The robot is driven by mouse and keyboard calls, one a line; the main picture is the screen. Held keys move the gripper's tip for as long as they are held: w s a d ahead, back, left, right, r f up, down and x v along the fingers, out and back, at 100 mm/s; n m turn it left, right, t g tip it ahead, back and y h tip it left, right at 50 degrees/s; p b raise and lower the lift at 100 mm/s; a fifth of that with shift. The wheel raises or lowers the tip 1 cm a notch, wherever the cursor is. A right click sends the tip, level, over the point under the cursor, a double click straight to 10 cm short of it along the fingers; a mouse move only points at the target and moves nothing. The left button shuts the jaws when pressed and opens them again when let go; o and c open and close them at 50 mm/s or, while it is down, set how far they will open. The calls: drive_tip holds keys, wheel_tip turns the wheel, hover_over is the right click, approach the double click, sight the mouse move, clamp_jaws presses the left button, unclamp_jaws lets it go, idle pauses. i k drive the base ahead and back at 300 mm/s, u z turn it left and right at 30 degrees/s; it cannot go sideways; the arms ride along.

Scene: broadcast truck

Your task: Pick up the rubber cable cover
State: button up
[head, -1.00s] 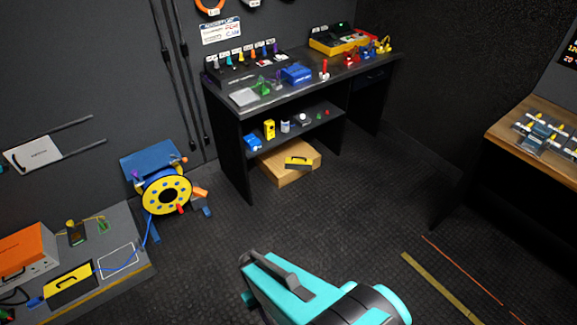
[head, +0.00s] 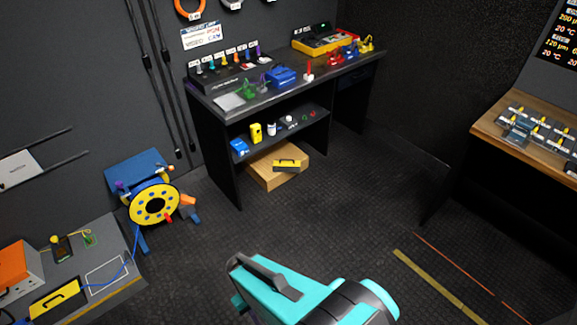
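I cannot say for sure which thing is the rubber cable cover. A small yellow block with a black top piece (head: 287,163) lies on a cardboard box (head: 268,180) under the black desk. My teal and dark grey arm fills the bottom middle of the head view, well apart from both blocks. No gripper fingers can be made out, so whether the gripper is open or holds anything is hidden.
The black desk (head: 215,160) carries small tools and a lower shelf. A yellow-and-blue cable reel (head: 140,218) stands left of it. The grey bench (head: 118,292) is at lower left, a wooden-topped desk (head: 490,128) at right. The dark floor (head: 330,215) between is clear, with a yellow strip (head: 435,283).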

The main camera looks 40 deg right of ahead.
sight(281, 165)
drive_tip(key=i, duration=0.9)
drive_tip(key=u, duration=0.05)
